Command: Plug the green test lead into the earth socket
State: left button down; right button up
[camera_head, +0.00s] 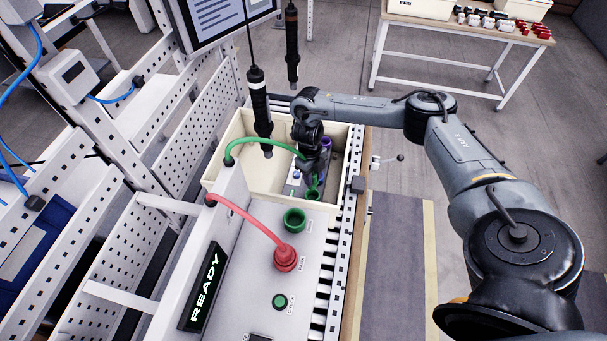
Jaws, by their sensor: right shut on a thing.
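The green test lead (265,145) rises from the white upright panel and arches right to my right gripper (315,176). My right gripper is shut on its end, and a bit of green shows below the fingers. It hangs over the near right part of the cream tote, behind the green socket. The green ring-shaped earth socket (294,220) on the light grey panel top shows a dark, empty opening. The gripper covers most of the lead's plug. My left gripper is out of view.
A red lead (250,218) runs into the red socket (286,258). A green button (280,301) and a READY display (202,287) are nearer. A black screwdriver (260,110) hangs over the cream tote (225,178), left of my gripper.

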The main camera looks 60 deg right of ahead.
jog(key=shift+d+f, duration=0.45)
jog(key=shift+f, duration=0.2)
notch_tip(320, 180, down, 4)
jog(key=b, duration=0.3)
jog(key=shift+b, duration=0.4)
jog(key=shift+f, duration=0.3)
jog(key=shift+f+b, duration=0.75)
jog(key=shift+f, duration=0.15)
jog(key=shift+f+b, duration=0.75)
jog(key=shift+f, duration=0.35)
